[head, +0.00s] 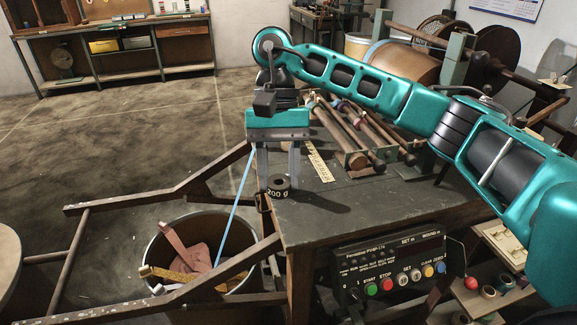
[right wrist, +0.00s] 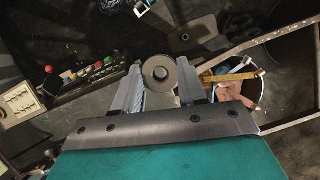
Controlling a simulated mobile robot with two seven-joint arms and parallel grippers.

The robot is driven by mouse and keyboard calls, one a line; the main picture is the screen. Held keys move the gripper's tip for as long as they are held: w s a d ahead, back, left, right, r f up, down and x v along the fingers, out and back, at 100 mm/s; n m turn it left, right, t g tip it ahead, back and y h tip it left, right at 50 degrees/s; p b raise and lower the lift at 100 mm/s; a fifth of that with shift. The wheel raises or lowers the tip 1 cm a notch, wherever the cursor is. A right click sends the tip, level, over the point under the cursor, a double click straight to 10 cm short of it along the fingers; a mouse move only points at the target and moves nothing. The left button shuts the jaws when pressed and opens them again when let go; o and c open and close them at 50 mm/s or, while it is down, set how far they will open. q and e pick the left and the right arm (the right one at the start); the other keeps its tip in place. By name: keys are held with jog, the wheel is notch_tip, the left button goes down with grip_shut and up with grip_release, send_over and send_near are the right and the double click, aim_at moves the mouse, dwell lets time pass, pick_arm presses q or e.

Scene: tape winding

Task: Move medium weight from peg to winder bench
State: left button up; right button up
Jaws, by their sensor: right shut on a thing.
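I cannot tell whether the weight touches the bench top. My left gripper is not in view.
Wooden rollers (head: 345,130) and a ruler (head: 320,162) lie farther back on the bench. A control panel (head: 390,268) is on its front. A bin (head: 200,250) of scraps stands at left below a wooden frame (head: 160,195). The bench's front top is clear.

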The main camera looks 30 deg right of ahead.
jog(key=w+d+m+t+y+b, duration=0.2)
jog(key=w+d+m, duration=0.1)
jog(key=m, duration=0.5)
notch_tip(320, 180, up, 4)
jog(key=m+t+h+b, duration=0.3)
jog(key=m+t+b, duration=0.3)
jog(key=m, duration=1.5)
send_over(310, 203)
jog(key=s, duration=0.1)
jog(key=f+b, duration=0.1)
jog(key=f, duration=0.6)
jog(key=f+b, duration=0.2)
jog(key=f, duration=0.5)
jog(key=shift+s+d+f, duration=0.1)
jog(key=shift+s, duration=0.1)
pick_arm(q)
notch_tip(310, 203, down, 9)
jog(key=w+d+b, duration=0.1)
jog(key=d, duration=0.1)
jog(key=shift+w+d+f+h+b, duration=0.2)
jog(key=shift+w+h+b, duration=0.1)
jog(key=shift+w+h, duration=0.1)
pick_arm(e)
jog(key=shift+f, duration=2.7)
jog(key=shift+f, duration=0.1)
jog(key=o, duration=1.2)
jog(key=shift+c, duration=0.2)
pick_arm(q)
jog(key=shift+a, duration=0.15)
